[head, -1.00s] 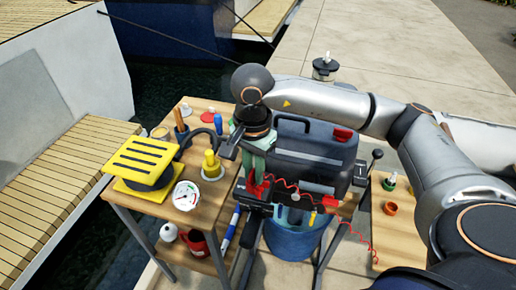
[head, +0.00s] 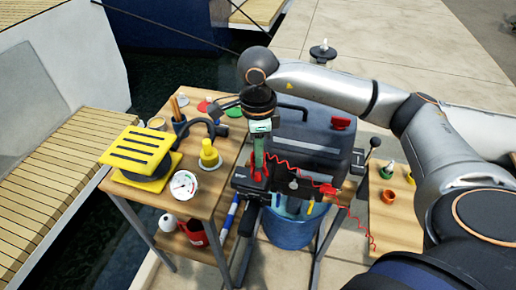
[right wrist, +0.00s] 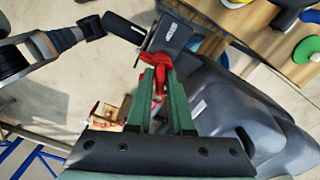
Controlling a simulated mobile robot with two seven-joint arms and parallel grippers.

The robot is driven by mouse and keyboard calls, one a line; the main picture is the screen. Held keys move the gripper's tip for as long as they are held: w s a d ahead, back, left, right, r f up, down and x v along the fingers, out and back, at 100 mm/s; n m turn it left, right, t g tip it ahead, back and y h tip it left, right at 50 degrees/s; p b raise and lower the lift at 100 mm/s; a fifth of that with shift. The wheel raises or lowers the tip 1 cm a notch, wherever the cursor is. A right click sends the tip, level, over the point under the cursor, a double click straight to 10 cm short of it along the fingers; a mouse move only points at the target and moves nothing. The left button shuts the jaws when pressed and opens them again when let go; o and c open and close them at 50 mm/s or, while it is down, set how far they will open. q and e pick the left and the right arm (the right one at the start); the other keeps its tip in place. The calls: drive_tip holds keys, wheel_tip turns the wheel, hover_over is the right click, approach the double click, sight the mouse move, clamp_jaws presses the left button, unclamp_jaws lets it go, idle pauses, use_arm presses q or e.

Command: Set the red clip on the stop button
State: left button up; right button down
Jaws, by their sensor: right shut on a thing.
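My right gripper (head: 258,168) is shut on the red clip at the front of the grey outboard motor (head: 312,135). In the right wrist view the red clip (right wrist: 157,72) shows between the tips of the green fingers (right wrist: 158,85), close to the motor's dark tiller end. A red coiled cord (head: 300,172) runs from the gripper to the right and hangs down. Red parts (head: 256,184) also show just under the fingertips. The stop button is not clearly visible; the fingers and clip may hide it. I cannot tell whether the clip touches it. My left gripper is not in view.
A wooden table on the left holds a yellow-slatted block (head: 150,148), a yellow-topped fitting (head: 209,153) and a white gauge (head: 184,184). A blue bucket (head: 290,232) stands under the motor. A smaller table (head: 395,225) with small pots is at the right.

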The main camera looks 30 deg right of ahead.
drive_tip(key=shift+f+b, duration=0.65)
drive_tip(key=shift+f, duration=0.75)
drive_tip(key=shift+b, duration=0.3)
drive_tip(key=shift+f+b, duration=0.55)
drive_tip(key=shift+f, duration=0.05)
idle(0.5)
drive_tip(key=c, duration=1.1)
unclamp_jaws()
